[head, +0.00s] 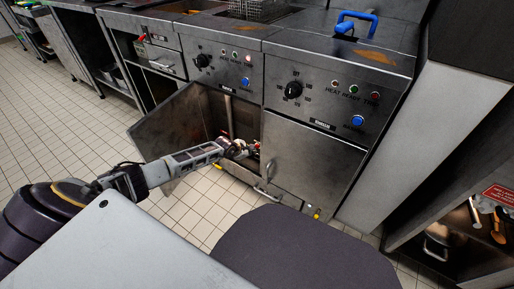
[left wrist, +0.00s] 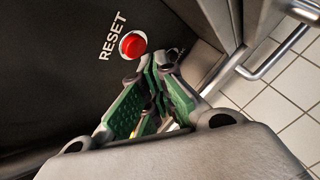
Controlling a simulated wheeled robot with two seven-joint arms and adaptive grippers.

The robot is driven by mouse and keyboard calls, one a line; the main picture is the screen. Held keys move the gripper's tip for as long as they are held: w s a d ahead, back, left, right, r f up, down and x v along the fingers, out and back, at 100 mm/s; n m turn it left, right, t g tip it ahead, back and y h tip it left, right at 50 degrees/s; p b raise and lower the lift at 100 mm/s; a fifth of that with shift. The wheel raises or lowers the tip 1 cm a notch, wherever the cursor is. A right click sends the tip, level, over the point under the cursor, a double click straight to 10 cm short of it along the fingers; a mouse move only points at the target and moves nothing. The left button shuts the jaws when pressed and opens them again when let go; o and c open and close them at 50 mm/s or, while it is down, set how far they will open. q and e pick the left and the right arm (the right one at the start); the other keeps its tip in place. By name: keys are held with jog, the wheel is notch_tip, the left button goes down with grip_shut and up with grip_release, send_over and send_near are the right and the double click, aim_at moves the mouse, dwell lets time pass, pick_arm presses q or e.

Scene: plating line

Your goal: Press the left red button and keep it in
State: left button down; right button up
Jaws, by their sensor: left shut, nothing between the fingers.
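A round red button (left wrist: 132,45) sits on a dark panel beside white RESET lettering (left wrist: 111,38) in the left wrist view. My left gripper (left wrist: 160,62) is shut and empty, its green-padded fingers closed together. Its tips are just right of and below the button, and the button's face is largely uncovered. I cannot tell whether the tips touch its edge. In the head view, my left gripper (head: 252,152) reaches into the open cabinet under the left fryer (head: 215,62). The button cannot be made out there. My right gripper is not in view.
The left fryer's cabinet door (head: 170,130) stands open beside my left arm. The tiled floor (head: 70,100) is clear at left. A shelf with utensils stands at right.

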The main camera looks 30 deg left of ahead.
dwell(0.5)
pick_arm(q)
jog(key=shift+w+d+b, duration=0.1)
jog(key=shift+w+b, duration=0.25)
jog(key=shift+w, duration=0.5)
dwell(1.2)
jog(key=shift+s, duration=0.15)
dwell(1.5)
jog(key=shift+s+p, duration=0.7)
jog(key=shift+p, duration=0.35)
jog(key=shift+s, duration=0.1)
jog(key=s+p, duration=0.4)
jog(key=p, duration=0.1)
jog(key=shift+s+a, duration=0.25)
jog(key=shift+s, duration=0.15)
jog(key=shift+s, duration=0.1)
dwell(0.4)
